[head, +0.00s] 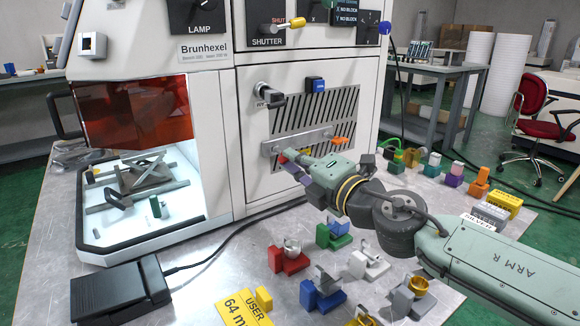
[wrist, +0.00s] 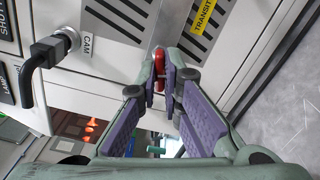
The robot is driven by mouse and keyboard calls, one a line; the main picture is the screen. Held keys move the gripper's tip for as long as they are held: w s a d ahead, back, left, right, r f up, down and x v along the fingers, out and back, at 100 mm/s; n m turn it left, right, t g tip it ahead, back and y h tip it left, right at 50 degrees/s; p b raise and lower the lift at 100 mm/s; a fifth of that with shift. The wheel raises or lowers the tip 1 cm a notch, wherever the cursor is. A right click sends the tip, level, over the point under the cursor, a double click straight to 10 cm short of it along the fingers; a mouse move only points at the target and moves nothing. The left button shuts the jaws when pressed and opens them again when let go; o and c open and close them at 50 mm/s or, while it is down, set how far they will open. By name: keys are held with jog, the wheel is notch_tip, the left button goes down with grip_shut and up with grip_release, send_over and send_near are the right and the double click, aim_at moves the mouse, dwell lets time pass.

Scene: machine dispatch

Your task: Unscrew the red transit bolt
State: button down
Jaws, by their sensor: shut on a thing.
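The red transit bolt (wrist: 159,58) shows in the wrist view between the tips of my gripper's purple-padded fingers. My gripper (head: 290,163) is shut on it at the front of the machine. In the head view only a little of the red bolt (head: 283,158) shows past the fingers. It sits near the left end of a grey bar (head: 300,140) across the slotted vent panel. How far the bolt is screwed in is hidden.
A black cable plug (wrist: 58,45) labelled CAM is left of my gripper. An orange tag (head: 340,140) is at the bar's right end.

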jog(key=shift+n, duration=0.4)
jog(key=n+b, duration=0.1)
jog(key=n, duration=0.2)
jog(key=shift+r+b, duration=0.1)
jog(key=shift+b, duration=0.25)
jog(key=c, duration=1.7)
grip_release()
jog(key=shift+o, duration=0.2)
jog(key=shift+v, duration=1.95)
jog(key=shift+c, duration=0.3)
